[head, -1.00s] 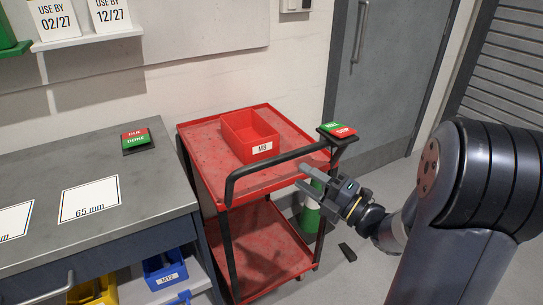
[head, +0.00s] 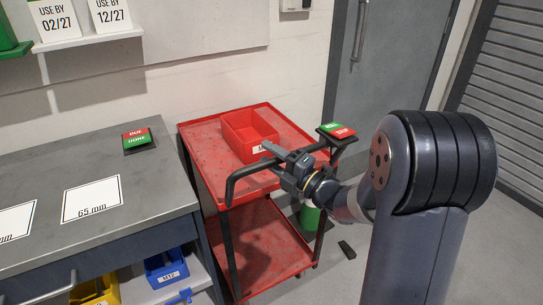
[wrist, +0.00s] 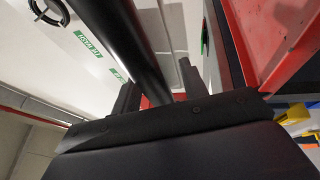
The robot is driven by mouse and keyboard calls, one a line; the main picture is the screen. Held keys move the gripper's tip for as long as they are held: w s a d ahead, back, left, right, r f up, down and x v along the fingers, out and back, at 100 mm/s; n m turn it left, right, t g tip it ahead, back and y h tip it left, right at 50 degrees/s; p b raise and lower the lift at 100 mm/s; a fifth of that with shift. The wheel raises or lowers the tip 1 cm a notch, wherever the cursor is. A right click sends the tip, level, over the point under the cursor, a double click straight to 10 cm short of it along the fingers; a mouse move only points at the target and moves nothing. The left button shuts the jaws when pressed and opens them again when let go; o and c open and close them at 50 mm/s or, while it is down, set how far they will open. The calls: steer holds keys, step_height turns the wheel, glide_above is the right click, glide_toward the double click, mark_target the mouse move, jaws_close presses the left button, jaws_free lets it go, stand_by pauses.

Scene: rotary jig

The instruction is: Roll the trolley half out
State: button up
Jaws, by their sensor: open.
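The red two-shelf trolley (head: 205,150) stands against the wall, right of the grey bench. Its black push handle (head: 241,178) runs along the near side of its top shelf. My gripper (head: 269,162) is at the middle of this handle, with the jaws open. In the wrist view the dark bar (wrist: 135,45) passes between the two fingers (wrist: 157,90), and I cannot tell whether either touches it. The gripper hides part of the handle and part of the label on the red bin (head: 245,127) on the top shelf.
The grey bench (head: 160,190) borders the trolley on the left.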

steer(key=shift+c, duration=0.3)
jaws_close()
steer(key=shift+f, duration=0.1)
